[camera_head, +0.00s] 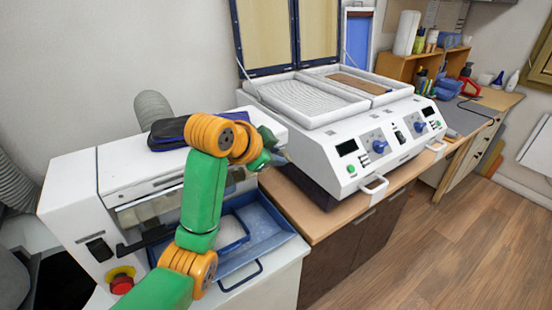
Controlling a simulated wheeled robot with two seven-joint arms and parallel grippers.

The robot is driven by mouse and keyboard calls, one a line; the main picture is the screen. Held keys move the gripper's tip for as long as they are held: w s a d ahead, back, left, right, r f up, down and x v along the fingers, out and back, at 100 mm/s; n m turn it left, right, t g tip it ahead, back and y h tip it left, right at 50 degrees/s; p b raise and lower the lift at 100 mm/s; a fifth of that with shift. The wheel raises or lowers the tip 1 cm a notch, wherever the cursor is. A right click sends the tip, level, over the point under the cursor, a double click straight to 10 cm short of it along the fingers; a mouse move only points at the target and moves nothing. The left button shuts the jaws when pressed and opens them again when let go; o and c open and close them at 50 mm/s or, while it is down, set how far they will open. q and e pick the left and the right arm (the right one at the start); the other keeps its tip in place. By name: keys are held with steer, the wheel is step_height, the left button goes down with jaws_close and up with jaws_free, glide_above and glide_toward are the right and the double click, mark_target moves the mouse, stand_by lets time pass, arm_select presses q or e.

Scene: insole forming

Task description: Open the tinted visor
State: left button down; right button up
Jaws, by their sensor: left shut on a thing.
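The tinted visor (158,207) is a see-through panel on the front of the white machine at the left, above a blue-edged tray. My green and orange left arm crosses in front of it and hides its middle. My left gripper (277,156) is at the right end of the machine's front, near the visor's right end, and is shut. The exact spot it grips is too small to make out. A dark bar (146,241) runs along the panel's lower left. My right gripper is out of view.
A blue tray (282,243) sits in the machine below my arm. A red stop button (122,284) is at the front left. A dark pouch (166,134) lies on top. A white two-bed press (345,162) stands on the wooden counter to the right.

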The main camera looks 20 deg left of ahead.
arm_select(q)
steer(key=g+h, duration=0.1)
steer(key=r+n+g+h, duration=0.1)
steer(key=a+n+g+h, duration=0.1)
steer(key=shift+w+r, duration=0.3)
stand_by(0.5)
steer(key=c, duration=0.8)
jaws_free()
steer(key=shift+c, duration=0.2)
steer(key=shift+o, duration=0.7)
steer(key=shift+s+d+r, duration=0.1)
steer(key=shift+d+r, duration=0.05)
steer(key=shift+d, duration=0.05)
